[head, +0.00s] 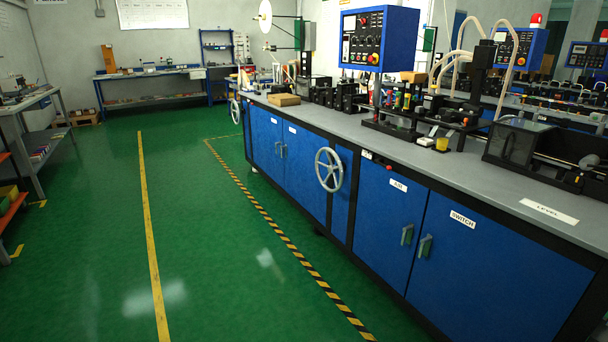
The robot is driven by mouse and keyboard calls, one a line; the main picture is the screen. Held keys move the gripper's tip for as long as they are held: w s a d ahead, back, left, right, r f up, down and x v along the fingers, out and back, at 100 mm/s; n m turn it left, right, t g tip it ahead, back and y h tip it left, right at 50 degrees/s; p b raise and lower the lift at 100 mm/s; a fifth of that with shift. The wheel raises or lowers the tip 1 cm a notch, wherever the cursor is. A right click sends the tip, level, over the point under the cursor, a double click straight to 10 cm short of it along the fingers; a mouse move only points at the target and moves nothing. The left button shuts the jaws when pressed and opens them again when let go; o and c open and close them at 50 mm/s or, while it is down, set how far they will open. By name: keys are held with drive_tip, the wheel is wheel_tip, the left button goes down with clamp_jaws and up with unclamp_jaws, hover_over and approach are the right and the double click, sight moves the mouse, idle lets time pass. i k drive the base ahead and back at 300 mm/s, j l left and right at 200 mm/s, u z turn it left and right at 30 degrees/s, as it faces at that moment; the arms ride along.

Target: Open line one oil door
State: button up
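The long machine bench (430,135) on the right has blue cupboard doors in its front. The near pair carries labels: the AIR door (385,213) and the SWITCH door (490,260), each with a green handle beside the other. The far pair is a left door (264,140) and a right door (304,172), each with a small white label too small to read. I cannot tell which one is the oil door. All these doors look shut. My gripper is not in view.
A grey handwheel (329,170) sticks out between the door pairs; a smaller one (235,111) is at the bench's far end. A striped floor line (275,230) runs along the bench. The green floor (210,240) is clear. A workbench (40,100) stands at left.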

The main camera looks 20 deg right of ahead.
sight(301, 182)
drive_tip(key=i+j+u, duration=0.15)
drive_tip(key=i+u, duration=0.15)
drive_tip(key=i, duration=0.45)
drive_tip(key=i+u, duration=0.15)
drive_tip(key=i, duration=3.75)
drive_tip(key=i+j+z, duration=0.2)
drive_tip(key=i+z, duration=0.25)
drive_tip(key=i, duration=0.35)
drive_tip(key=i+j+z, duration=0.45)
drive_tip(key=i, duration=0.3)
drive_tip(key=i+j+z, duration=0.4)
drive_tip(key=i+j, duration=0.3)
